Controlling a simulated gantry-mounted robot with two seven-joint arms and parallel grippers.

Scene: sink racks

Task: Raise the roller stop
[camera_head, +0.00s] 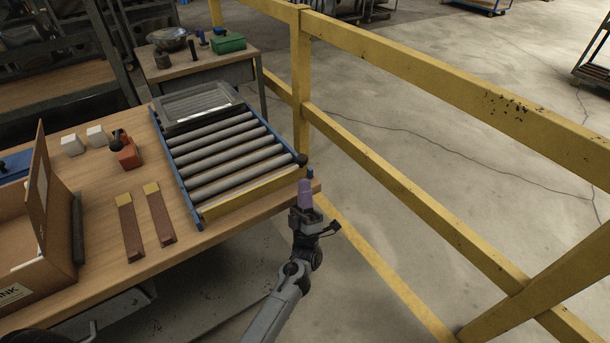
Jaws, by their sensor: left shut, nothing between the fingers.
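A roller conveyor section (181,192) with a blue frame and several grey rollers lies on the wooden table. A yellow bar (252,194), which looks like the roller stop, runs along its front end. It sits low, beside the front roller, and I cannot tell its exact height. A black round knob (301,160) is at the right end near the bar. My left gripper (305,188), with purple fingers, is shut and empty. In the picture it is just below the knob, at the table's right front corner. My right gripper is not in view.
Yellow guard rails (390,190) stand close on the right. Two brown bars with yellow ends (160,220) and an open cardboard box (40,240) are on the table to the left. A small blue piece (310,174) is just beyond my gripper. A clear-lidded tray (195,103) lies behind the rollers.

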